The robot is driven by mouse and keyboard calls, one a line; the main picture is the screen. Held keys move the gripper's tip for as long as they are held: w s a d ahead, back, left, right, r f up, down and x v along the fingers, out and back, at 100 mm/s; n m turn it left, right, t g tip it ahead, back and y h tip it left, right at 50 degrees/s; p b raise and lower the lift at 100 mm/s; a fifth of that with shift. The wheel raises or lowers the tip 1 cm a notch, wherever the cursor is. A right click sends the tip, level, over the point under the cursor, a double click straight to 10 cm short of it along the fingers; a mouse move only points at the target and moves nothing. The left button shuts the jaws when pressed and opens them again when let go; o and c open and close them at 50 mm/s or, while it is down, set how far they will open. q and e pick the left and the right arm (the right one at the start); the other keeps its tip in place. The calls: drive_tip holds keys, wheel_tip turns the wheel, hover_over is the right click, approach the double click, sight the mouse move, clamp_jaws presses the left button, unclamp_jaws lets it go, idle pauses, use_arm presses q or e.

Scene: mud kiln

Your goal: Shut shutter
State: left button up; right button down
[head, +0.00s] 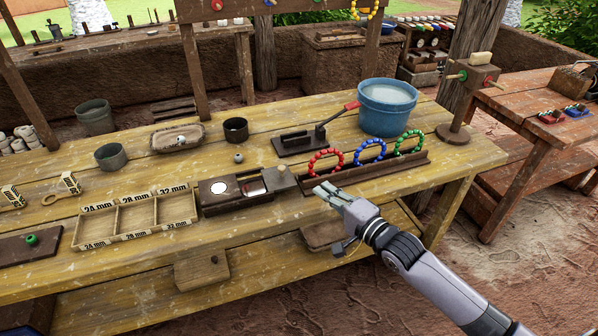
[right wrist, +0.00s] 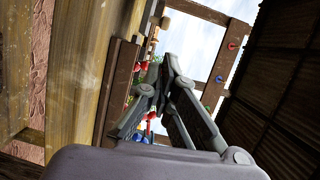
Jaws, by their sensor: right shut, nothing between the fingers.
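A low dark wooden box (head: 236,203) lies on the yellow plank bench. Its left part carries a white disc (head: 219,188), and an opening with something reddish and pale inside (head: 253,187) shows right of it. A greyish wooden block (head: 281,178) sticks out at the box's right end; it looks like the shutter's end, though I cannot be sure. My right gripper (head: 323,191) is shut and empty, right of the block and apart from it in the picture, by the bench's front edge. Its fingers also show in the right wrist view (right wrist: 158,78). My left gripper is out of view.
A dark rack (head: 375,168) with red, blue and green bead rings stands just behind my right gripper. A sorting tray (head: 137,219) lies left of the box. A blue bucket (head: 388,107) and a dark press-like tool (head: 301,143) stand behind.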

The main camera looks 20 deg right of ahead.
sight(272, 187)
drive_tip(key=x, duration=0.3)
drive_tip(key=shift+w, duration=0.15)
drive_tip(key=x, duration=0.5)
drive_tip(key=shift+w+f, duration=0.15)
drive_tip(key=shift+w, duration=0.05)
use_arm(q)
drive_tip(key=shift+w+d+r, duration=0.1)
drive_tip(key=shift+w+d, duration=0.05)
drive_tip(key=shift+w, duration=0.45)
use_arm(e)
drive_tip(key=shift+x, duration=0.8)
drive_tip(key=a+p, duration=0.2)
drive_tip(key=a, duration=0.5)
drive_tip(key=shift+s, duration=0.15)
drive_tip(key=shift+a, duration=0.35)
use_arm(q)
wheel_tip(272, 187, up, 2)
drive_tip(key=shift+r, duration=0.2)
